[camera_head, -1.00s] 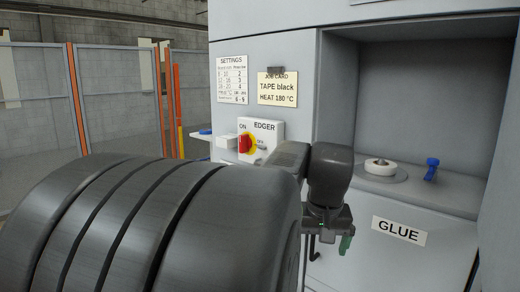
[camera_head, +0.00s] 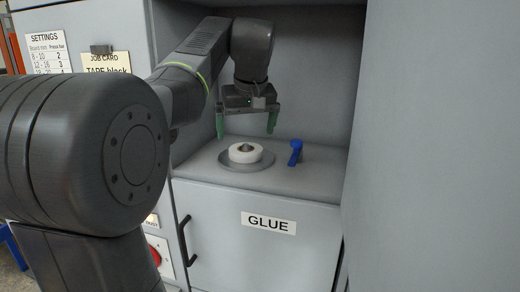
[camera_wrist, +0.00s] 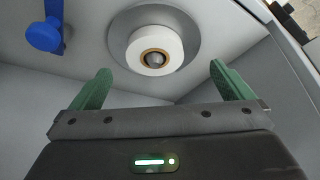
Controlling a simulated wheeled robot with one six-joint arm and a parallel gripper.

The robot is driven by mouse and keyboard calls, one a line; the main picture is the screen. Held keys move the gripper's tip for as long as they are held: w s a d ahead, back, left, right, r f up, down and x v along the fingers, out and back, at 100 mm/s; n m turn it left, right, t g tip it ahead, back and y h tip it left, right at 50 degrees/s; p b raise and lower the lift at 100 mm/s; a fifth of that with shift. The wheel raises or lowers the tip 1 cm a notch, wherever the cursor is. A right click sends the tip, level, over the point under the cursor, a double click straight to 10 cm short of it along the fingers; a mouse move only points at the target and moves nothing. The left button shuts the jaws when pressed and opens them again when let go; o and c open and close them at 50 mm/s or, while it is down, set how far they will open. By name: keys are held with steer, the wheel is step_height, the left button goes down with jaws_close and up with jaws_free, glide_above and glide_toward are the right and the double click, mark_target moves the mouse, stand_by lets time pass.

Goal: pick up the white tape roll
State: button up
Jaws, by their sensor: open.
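The white tape roll (camera_head: 245,153) sits around a metal spindle on a round grey plate (camera_head: 232,164), on the shelf of the recess above the GLUE door. In the wrist view the roll (camera_wrist: 141,56) is at the top middle, with a brown core around the spindle tip. My gripper (camera_head: 246,130) points down above the roll, its green fingers spread wide and apart from it. In the wrist view the gripper (camera_wrist: 168,85) is open with nothing between its fingers, and the roll is beyond the fingertips.
A blue lever (camera_head: 296,153) stands on the shelf right of the roll; it also shows in the wrist view (camera_wrist: 45,36). The recess has a back wall and side walls close by. A job card (camera_head: 107,63) reading TAPE black and a settings sheet (camera_head: 48,52) hang at left.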

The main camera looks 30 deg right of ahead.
mark_target(246, 149)
steer(key=shift+d+p+x, duration=0.15)
steer(key=shift+p+x, duration=0.1)
steer(key=shift+x, duration=1.5)
steer(key=shift+d+p+x, duration=0.2)
steer(key=shift+x, duration=1.55)
steer(key=shift+w+r, duration=0.1)
steer(key=shift+w, duration=0.05)
steer(key=c, duration=1)
steer(key=shift+r, duration=0.1)
